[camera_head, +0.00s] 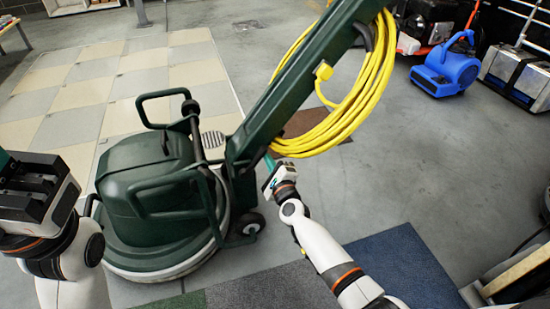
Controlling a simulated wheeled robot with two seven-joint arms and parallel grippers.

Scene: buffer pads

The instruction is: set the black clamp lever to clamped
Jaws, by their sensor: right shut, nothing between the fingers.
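A dark green floor buffer (155,190) stands on the grey floor, with its handle column (290,90) slanting up to the right. A black upright bar (196,135) shows between the motor housing and the column; I cannot tell whether it is the clamp lever or how that lever is set. My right gripper (268,172) is at the lower right side of the column, shut and empty; its tips are small and partly against the green column, so contact is unclear. My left gripper (28,185) is at the left edge, away from the column; its fingertips are not clearly shown.
A yellow cord (365,110) hangs coiled on the column above my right gripper. A blue blower (447,68) and a silver-black case (518,75) stand at the back right. Carpet squares (400,265) lie in front.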

